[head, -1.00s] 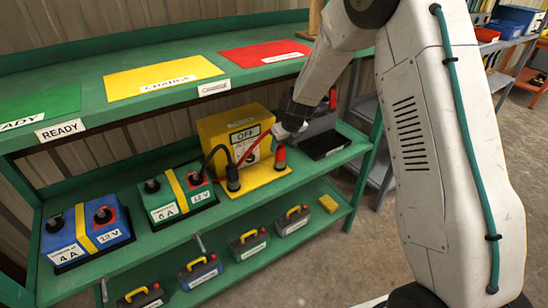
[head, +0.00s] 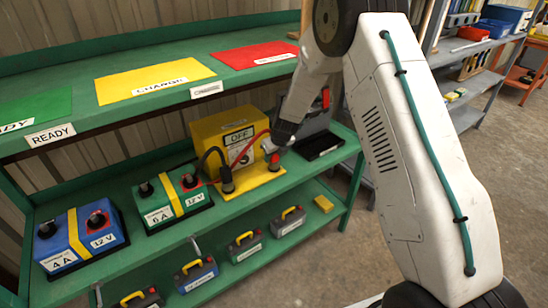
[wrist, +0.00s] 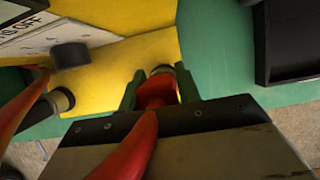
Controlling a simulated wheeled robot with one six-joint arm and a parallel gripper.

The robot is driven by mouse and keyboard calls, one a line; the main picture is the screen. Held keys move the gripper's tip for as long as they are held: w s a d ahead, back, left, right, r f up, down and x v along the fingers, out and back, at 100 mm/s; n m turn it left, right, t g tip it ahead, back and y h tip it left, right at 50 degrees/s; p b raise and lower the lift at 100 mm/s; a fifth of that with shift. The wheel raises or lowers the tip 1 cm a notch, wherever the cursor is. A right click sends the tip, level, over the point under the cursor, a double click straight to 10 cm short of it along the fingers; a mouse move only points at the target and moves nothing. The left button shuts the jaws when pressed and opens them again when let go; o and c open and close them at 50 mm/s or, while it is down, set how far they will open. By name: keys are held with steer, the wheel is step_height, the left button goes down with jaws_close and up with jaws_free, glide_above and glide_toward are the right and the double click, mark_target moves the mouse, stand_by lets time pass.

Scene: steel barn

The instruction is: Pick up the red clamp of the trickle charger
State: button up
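The yellow trickle charger (head: 212,130), labelled OFF, stands on the middle green shelf. Its red clamp (head: 275,161) sits upright on the yellow base plate at the right, mostly hidden by my gripper (head: 278,147) in the head view. In the wrist view the red clamp (wrist: 156,92) lies between the two fingers of my gripper (wrist: 158,88). The fingers look open, with a thin yellow gap at the clamp's right side. A red cable (wrist: 130,155) runs from the clamp towards the wrist camera. The black clamp (head: 227,181) stands to the left on the same plate.
A green battery (head: 172,202) and a blue battery (head: 72,258) stand to the left of the charger. A black tray (head: 318,145) lies close on the right. The upper shelf (head: 235,82) overhangs behind. Several small cases with yellow handles sit on the lower shelf.

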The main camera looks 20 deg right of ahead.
steer(key=shift+c, duration=1.2)
steer(key=shift+r, duration=0.1)
steer(key=shift+r, duration=0.45)
steer(key=v, duration=0.2)
steer(key=shift+s+a+r, duration=0.1)
steer(key=shift+r, duration=0.3)
steer(key=s+a+r, duration=0.1)
steer(key=s+r, duration=0.3)
steer(key=s, duration=1.1)
steer(key=shift+r, duration=0.25)
